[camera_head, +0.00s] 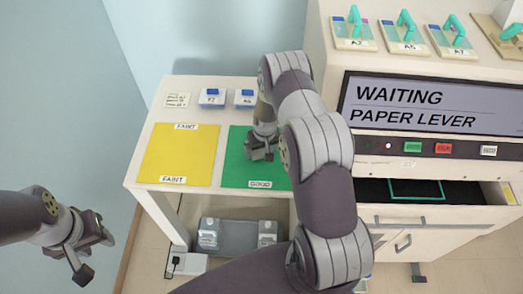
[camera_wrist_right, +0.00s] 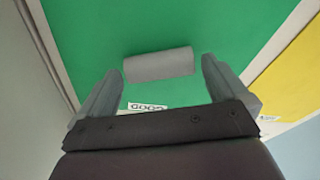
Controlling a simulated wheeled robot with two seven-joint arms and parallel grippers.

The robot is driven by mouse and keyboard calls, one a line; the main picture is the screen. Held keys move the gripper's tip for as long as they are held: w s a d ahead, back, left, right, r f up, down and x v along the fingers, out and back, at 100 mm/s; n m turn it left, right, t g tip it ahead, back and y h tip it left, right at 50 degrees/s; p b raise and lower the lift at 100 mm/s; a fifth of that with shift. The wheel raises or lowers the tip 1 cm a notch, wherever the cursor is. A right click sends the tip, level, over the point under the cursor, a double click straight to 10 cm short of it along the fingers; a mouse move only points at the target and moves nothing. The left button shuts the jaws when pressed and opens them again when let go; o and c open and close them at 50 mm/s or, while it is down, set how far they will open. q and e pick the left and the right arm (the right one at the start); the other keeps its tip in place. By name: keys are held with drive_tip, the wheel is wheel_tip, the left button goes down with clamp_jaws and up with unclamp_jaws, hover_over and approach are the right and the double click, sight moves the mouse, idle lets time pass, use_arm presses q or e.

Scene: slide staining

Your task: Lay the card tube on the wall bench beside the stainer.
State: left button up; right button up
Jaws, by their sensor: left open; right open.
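The card tube, a plain grey cylinder (camera_wrist_right: 158,64), lies on its side on the green mat (camera_wrist_right: 85,35) in the right wrist view. My right gripper (camera_wrist_right: 162,72) is open, with the tube just ahead of its fingertips and roughly spanning the gap; I cannot tell whether they touch. In the head view my right gripper (camera_head: 262,150) is low over the green mat, and I cannot make out the tube there. The wall bench (camera_head: 148,165) stands left of the stainer (camera_head: 350,90). My left gripper (camera_head: 93,255) is open and empty, out over the floor.
A yellow mat (camera_head: 178,153) marked FAINT lies bare on the bench, left of the green GOOD mat. Small blue-topped blocks (camera_head: 212,97) stand at the back. The stainer reads WAITING PAPER LEVER; its drawer (camera_head: 440,215) is open. Teal-handled holders (camera_head: 406,35) stand on top.

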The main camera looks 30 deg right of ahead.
drive_tip(key=shift+w+d+f, duration=0.1)
drive_tip(key=shift+w+f, duration=0.05)
drive_tip(key=shift+f, duration=0.35)
drive_tip(key=shift+w+d+f, duration=0.1)
drive_tip(key=shift+f, duration=0.4)
drive_tip(key=shift+a+r, duration=0.1)
drive_tip(key=c, duration=0.9)
